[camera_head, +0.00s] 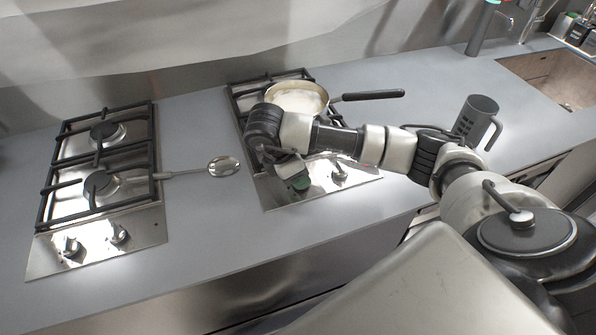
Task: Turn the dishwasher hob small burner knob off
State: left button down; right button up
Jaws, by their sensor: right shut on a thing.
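The right hob (270,197) has a steel control panel at its front edge. My right gripper (298,182) is over the left part of this panel, pointing down, shut on the hob's left knob. The gripper and a small green patch there hide most of that knob, so its setting cannot be told. The hob's other knob (340,171) stands free to the right. A pan (296,97) with pale contents sits on the rear burner of this hob, its black handle pointing right. My left gripper is not in view.
A second hob (100,245) with two knobs stands at the left. A ladle (222,166) lies from its grate onto the counter. A dark grey mug (479,115) stands at the right, near the sink (560,80). The counter between the hobs is mostly clear.

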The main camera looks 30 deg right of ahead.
jog(key=o, duration=0.9)
jog(key=shift+o, duration=0.2)
jog(key=shift+r, duration=0.1)
jog(key=p+v, duration=0.2)
jog(key=v, duration=0.8)
jog(key=shift+a+r, duration=0.2)
jog(key=shift+r, duration=0.1)
